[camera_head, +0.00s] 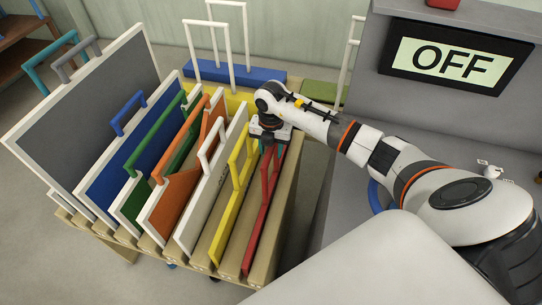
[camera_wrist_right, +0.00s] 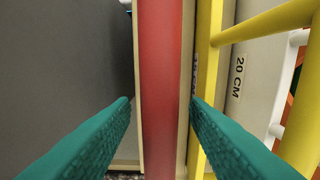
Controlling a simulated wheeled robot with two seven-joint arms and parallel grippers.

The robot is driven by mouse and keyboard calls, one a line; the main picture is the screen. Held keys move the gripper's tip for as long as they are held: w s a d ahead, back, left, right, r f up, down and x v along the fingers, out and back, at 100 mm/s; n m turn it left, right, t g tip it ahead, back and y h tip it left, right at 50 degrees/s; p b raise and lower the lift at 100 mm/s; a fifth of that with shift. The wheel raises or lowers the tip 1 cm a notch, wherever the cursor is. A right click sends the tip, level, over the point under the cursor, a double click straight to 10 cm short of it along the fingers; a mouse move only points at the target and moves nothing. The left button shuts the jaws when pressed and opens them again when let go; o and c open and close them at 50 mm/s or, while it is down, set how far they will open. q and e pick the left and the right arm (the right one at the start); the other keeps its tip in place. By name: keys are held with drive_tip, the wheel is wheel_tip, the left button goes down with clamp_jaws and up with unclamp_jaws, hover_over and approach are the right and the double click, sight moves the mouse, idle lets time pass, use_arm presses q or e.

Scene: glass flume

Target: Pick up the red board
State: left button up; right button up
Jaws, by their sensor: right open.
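The red board (camera_head: 257,232) stands on edge at the right end of a wooden rack, with its red handle rising above it. My right gripper (camera_head: 269,148) is over the top of that handle, pointing down. In the right wrist view, the red bar (camera_wrist_right: 161,50) runs between the two teal fingers of my right gripper (camera_wrist_right: 160,102). The fingers are open, one on each side, with a gap to the red on both sides. The fingertips partly hide what lies below. My left gripper is not in view.
A yellow board (camera_head: 222,228) stands close beside the red one, on its left. White, orange, green, blue and grey boards (camera_head: 90,115) fill the rack further left. A grey cabinet with an OFF display (camera_head: 456,57) stands to the right of the rack.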

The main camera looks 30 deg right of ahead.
drive_tip(key=shift+c, duration=0.4)
clamp_jaws()
drive_tip(key=shift+r, duration=0.15)
idle(0.8)
